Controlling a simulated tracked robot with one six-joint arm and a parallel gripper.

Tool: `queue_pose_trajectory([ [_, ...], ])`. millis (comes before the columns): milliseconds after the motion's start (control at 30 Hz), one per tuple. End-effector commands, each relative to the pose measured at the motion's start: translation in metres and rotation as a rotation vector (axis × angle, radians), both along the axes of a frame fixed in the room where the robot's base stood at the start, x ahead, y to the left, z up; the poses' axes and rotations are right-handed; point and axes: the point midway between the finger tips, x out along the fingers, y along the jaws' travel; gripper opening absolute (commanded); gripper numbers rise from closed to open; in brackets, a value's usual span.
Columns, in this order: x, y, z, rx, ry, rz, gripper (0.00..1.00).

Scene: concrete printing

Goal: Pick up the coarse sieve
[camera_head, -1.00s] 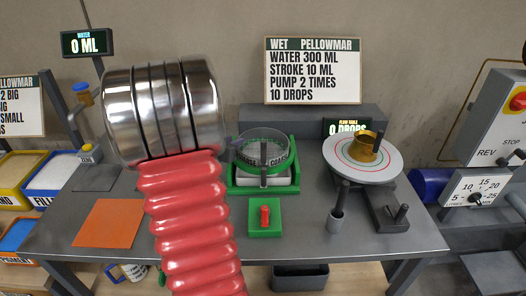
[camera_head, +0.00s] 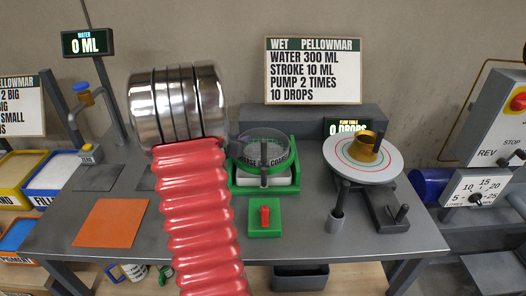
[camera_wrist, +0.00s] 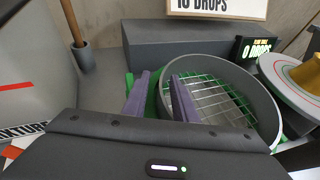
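The coarse sieve (camera_head: 264,157) is a grey ring with COARSE lettering, seated on a green stand (camera_head: 283,192) on the table. In the wrist view the sieve (camera_wrist: 262,92) shows its wire mesh from above. My gripper (camera_wrist: 160,78) has two purple fingers standing apart at the sieve's left side. The left finger is outside the ring and the right finger overlaps the ring's left part. I cannot tell whether either finger touches the wall.
A flow table (camera_head: 342,163) with a brass cone (camera_head: 366,147) stands to the right. A green box with a red switch (camera_head: 265,219) sits in front of the stand. A grey block (camera_wrist: 190,42) lies behind the sieve. An orange mat (camera_head: 110,222) lies at left.

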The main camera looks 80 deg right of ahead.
Motion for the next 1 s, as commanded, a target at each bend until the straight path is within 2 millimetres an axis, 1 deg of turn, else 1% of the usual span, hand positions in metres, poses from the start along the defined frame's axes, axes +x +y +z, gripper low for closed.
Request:
queue_pose_trajectory([
  [67,-0.0001,0.0001,0.0,0.0,0.0,0.0,0.25],
  [400,0.0001,0.0003,-0.0004,0.001,0.0,0.0,0.01],
  [433,0.0002,0.0003,-0.0005,0.001,0.0,0.0,0.0],
  [1000,0.0,0.0009,-0.0017,0.004,0.0,0.0,0.0],
])
